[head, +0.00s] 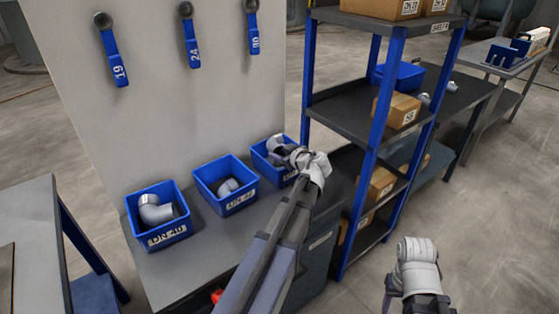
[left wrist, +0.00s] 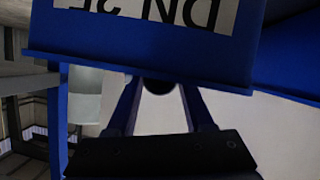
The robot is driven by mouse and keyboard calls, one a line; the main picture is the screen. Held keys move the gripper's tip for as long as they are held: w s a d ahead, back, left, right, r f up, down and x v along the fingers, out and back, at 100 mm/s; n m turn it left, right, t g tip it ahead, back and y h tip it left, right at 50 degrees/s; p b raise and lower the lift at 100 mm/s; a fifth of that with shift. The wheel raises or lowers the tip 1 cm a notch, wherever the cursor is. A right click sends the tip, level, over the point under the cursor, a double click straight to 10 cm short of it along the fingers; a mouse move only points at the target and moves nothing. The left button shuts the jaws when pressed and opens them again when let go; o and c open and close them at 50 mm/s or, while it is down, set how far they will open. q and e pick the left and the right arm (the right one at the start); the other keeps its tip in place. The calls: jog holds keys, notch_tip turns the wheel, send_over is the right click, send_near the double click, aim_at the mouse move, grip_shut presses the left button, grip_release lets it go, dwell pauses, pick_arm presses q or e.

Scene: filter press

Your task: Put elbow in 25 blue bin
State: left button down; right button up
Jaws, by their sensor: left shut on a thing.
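My left gripper (head: 292,155) is at the right-hand blue bin (head: 259,161) on the bench and is shut on a grey elbow (head: 276,145). The elbow shows over the bin's opening; I cannot tell whether it touches the inside. In the left wrist view the bin's front wall (left wrist: 150,48) fills the top, with an upside-down label reading DN 2 and a cut-off digit. The two fingers (left wrist: 160,95) reach behind its edge, and only a dark end of the held thing shows between them. My right gripper (head: 415,270) is low at the right; its fingers are not clear.
The middle blue bin (head: 226,204) and the left DN 40 bin (head: 168,238) stand on the same bench, each with grey fittings inside. A blue-post shelf (head: 368,140) with cartons stands close right of the bench. Numbered blue wrenches (head: 190,40) hang on the panel behind.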

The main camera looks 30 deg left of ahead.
pick_arm(q)
jog(key=shift+f, duration=0.55)
pick_arm(e)
jog(key=shift+f, duration=0.55)
pick_arm(q)
jog(key=shift+f, duration=0.1)
pick_arm(e)
jog(key=shift+f, duration=0.1)
pick_arm(q)
jog(key=shift+f+b, duration=0.4)
jog(key=shift+b, duration=0.15)
pick_arm(e)
jog(key=shift+f, duration=0.4)
pick_arm(q)
jog(key=shift+f, duration=0.1)
pick_arm(e)
jog(key=shift+f, duration=0.1)
pick_arm(q)
jog(key=shift+c, duration=1.4)
grip_release()
jog(key=shift+s, duration=0.1)
